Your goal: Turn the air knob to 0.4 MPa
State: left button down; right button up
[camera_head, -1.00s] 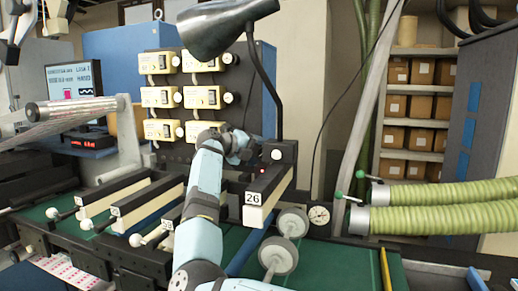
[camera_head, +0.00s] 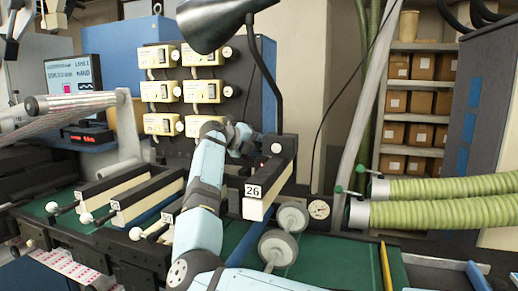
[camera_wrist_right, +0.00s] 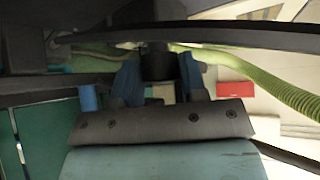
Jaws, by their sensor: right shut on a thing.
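My right arm comes in from the bottom middle of the head view, and its dark hand (camera_head: 243,140) is at the back of the machine, left of the block labelled 26. In the right wrist view my right gripper (camera_wrist_right: 157,80) has its two blue fingers closed on either side of a dark round knob (camera_wrist_right: 157,62). The knob is hidden behind the hand in the head view. A small round white-faced gauge (camera_head: 319,209) sits right of the label; its reading is too small to tell. My left gripper is not in view.
Yellow control boxes (camera_head: 162,91) stand behind the hand. A dark lamp (camera_head: 215,22) hangs above it. The block labelled 26 (camera_head: 253,191) is close to my arm's right. Grey rollers (camera_head: 277,248) and green hoses (camera_head: 440,212) lie further right.

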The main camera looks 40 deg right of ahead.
jog(key=m+t+y+b, duration=0.1)
jog(key=m+t+b, duration=0.1)
jog(key=b, duration=0.1)
jog(key=shift+s+y, duration=0.1)
jog(key=shift+y, duration=0.3)
jog(key=shift+r+m+t+y+b, duration=0.15)
jog(key=shift+m+t+y+b, duration=0.3)
jog(key=shift+b, duration=0.3)
jog(key=shift+s+d+r+t+b, duration=0.1)
jog(key=shift+t+b, duration=0.15)
jog(key=shift+b, duration=0.05)
jog(key=o, duration=0.9)
jog(key=shift+y, duration=0.25)
jog(key=shift+r, duration=0.1)
jog(key=b+v, duration=0.2)
jog(key=v, duration=1.1)
jog(key=shift+a+r+b, duration=0.15)
jog(key=shift+a+b, duration=0.2)
jog(key=shift+a, duration=0.05)
